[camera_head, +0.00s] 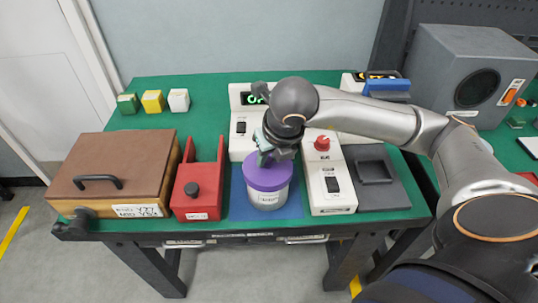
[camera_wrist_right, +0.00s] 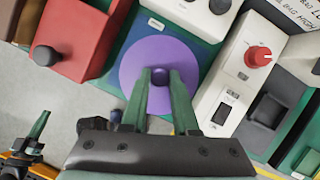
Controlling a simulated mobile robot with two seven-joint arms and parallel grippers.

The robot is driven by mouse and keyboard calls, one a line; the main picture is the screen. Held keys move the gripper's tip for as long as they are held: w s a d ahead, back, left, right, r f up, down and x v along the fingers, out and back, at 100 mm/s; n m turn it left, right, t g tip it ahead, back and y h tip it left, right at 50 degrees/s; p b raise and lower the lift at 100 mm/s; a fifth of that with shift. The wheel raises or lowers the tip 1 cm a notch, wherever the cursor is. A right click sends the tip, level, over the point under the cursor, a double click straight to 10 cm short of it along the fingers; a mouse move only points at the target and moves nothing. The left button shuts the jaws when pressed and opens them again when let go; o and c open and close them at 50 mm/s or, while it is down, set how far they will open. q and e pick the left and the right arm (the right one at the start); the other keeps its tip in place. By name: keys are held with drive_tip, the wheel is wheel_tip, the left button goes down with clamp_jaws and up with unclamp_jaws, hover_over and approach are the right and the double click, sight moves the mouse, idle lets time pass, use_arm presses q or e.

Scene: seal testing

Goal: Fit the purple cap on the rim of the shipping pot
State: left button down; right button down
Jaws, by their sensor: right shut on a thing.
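The purple cap (camera_head: 268,178) is over the top of the shipping pot (camera_head: 268,199), a pale grey pot with a label, standing on a blue mat (camera_head: 237,207). The cap looks level and covers the rim; I cannot tell whether it is fully down. My right gripper (camera_head: 265,158) comes from above. In the right wrist view its green fingers (camera_wrist_right: 161,76) are shut on the small knob at the middle of the cap (camera_wrist_right: 135,66). A gripper with green fingers, seemingly my left (camera_wrist_right: 38,128), shows at the lower left, away from the pot.
A red fixture (camera_head: 198,190) stands left of the pot, beside a brown box (camera_head: 110,165). A white unit with a red knob (camera_head: 327,180) and a grey tray (camera_head: 393,190) stand right. A white display unit (camera_head: 241,130) stands behind. Small blocks (camera_head: 153,102) sit at back left.

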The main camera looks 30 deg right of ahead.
sight(269, 161)
drive_tip(key=shift+f+b, duration=0.3)
drive_tip(key=c, duration=0.6)
unclamp_jaws()
drive_tip(key=shift+r, duration=0.1)
drive_tip(key=shift+r+p, duration=2.2)
drive_tip(key=shift+r, duration=1.35)
drive_tip(key=shift+f, duration=0.1)
